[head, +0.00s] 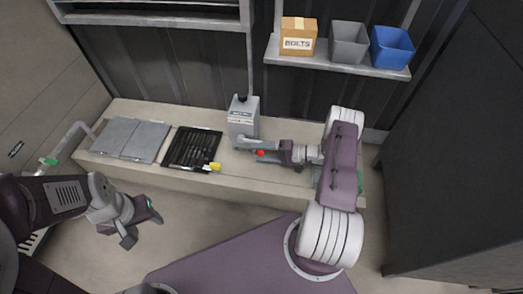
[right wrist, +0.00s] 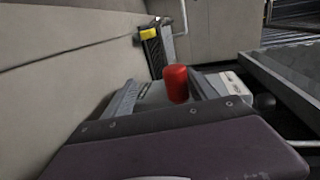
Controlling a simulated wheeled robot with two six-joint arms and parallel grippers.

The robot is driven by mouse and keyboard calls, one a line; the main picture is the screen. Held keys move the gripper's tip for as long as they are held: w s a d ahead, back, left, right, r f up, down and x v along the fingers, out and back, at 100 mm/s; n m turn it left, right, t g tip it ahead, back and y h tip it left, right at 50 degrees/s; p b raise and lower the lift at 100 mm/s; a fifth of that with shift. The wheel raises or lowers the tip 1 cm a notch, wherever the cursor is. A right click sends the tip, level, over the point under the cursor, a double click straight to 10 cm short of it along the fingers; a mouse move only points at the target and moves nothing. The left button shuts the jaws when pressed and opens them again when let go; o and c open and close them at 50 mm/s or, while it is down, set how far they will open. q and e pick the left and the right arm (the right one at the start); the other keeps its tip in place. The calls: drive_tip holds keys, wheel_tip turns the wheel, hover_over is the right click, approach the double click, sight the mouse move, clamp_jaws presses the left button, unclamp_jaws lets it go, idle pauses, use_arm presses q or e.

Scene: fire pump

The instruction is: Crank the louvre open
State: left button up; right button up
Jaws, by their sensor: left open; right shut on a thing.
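A grey gearbox (head: 243,118) stands on the pale ledge below the dark wall, with a rod rising from its top. Its crank has a red knob (head: 260,153), which also shows upright in the right wrist view (right wrist: 177,84). My right gripper (head: 264,152) is shut on the red knob, one finger on each side of it in the right wrist view. A grey slatted frame (head: 160,20), perhaps the louvre, is cut off by the top edge of the head view. My left gripper (head: 142,228) is open and empty over the floor at the lower left.
The ledge (head: 290,180) also bears grey panels (head: 130,138) and a black grate (head: 190,148) with a yellow piece (head: 214,166). A high shelf (head: 340,67) holds a bolts box (head: 298,36), a grey bin (head: 348,42) and a blue bin (head: 392,47). A dark cabinet (head: 450,150) stands at right.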

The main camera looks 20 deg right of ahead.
drive_tip(key=shift+d, duration=0.1)
drive_tip(key=p+v, duration=0.3)
drive_tip(key=v, duration=0.6)
drive_tip(key=shift+r, duration=0.15)
